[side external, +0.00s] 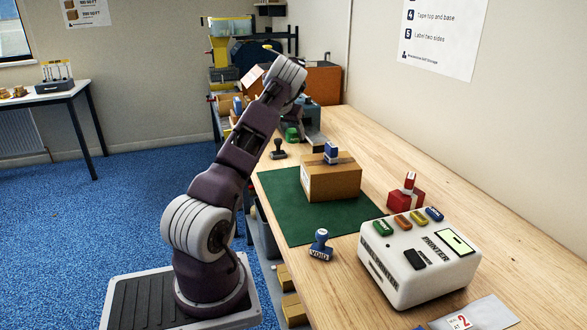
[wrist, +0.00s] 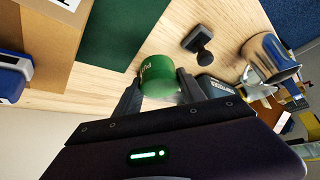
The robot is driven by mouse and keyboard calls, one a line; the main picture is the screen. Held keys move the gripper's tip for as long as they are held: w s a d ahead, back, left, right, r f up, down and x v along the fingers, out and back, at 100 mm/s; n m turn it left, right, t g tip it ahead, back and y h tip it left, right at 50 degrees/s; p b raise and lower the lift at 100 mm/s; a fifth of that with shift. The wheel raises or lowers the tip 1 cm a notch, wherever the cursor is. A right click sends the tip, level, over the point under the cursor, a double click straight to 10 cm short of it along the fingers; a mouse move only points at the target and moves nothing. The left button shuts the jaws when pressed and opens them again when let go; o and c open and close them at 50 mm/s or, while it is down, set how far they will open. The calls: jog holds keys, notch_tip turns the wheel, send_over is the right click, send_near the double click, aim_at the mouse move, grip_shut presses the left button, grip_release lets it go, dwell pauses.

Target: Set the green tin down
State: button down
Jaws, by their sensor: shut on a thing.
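The green tin (wrist: 157,78), with pale lettering on its side, sits between the two fingers of my gripper (wrist: 160,92) in the wrist view. My gripper is shut on it. In the side view the tin (side external: 292,134) is a small green shape at the far end of the workbench (side external: 375,140), beyond the green mat. My gripper is mostly hidden behind my arm there. I cannot tell whether the tin's base touches the wood.
A black-handled stamp (side external: 278,149) stands near the tin; the wrist view shows it too (wrist: 202,40).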

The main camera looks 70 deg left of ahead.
jog(key=f, duration=1)
jog(key=shift+w+a+f, duration=0.1)
jog(key=shift+w+a, duration=0.2)
jog(key=shift+f, duration=0.15)
jog(key=c, duration=0.7)
grip_release()
